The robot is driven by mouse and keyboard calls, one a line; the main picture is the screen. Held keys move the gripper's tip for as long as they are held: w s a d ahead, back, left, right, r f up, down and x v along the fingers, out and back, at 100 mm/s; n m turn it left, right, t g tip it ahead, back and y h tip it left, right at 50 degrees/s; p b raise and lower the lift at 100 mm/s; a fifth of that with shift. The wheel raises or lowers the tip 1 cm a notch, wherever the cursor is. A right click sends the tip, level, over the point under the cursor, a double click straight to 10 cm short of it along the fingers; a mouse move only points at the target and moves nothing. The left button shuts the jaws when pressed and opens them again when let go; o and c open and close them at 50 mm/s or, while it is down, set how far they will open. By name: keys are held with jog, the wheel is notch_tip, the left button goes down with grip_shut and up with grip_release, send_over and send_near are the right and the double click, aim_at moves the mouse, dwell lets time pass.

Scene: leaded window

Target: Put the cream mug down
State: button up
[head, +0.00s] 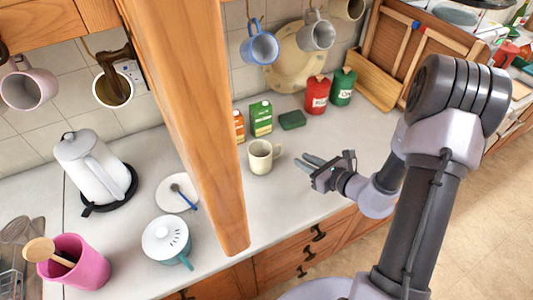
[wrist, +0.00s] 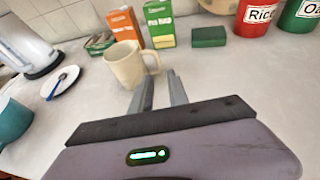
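The cream mug (head: 262,157) stands upright on the white counter (head: 300,208), its handle toward my gripper. In the wrist view the mug (wrist: 124,66) is just beyond my fingertips, a little to the left, with its handle on the right. My gripper (head: 308,163) is to the right of the mug in the head view, low over the counter. Its two fingers (wrist: 160,84) are apart with nothing between them. A small gap shows between the fingers and the mug in the head view.
Green and orange cartons (head: 260,118) stand behind the mug, with a green block (head: 292,120) and red and green canisters (head: 317,94) to their right. A wooden post (head: 195,110) rises left of the mug. Mugs hang above. Counter in front of the mug is clear.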

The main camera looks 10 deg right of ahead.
aim_at(275, 154)
jog(key=b+x, duration=0.2)
jog(key=x, duration=1.3)
jog(key=shift+a+b, duration=0.1)
jog(key=shift+b, duration=0.2)
grip_shut()
dwell(0.4)
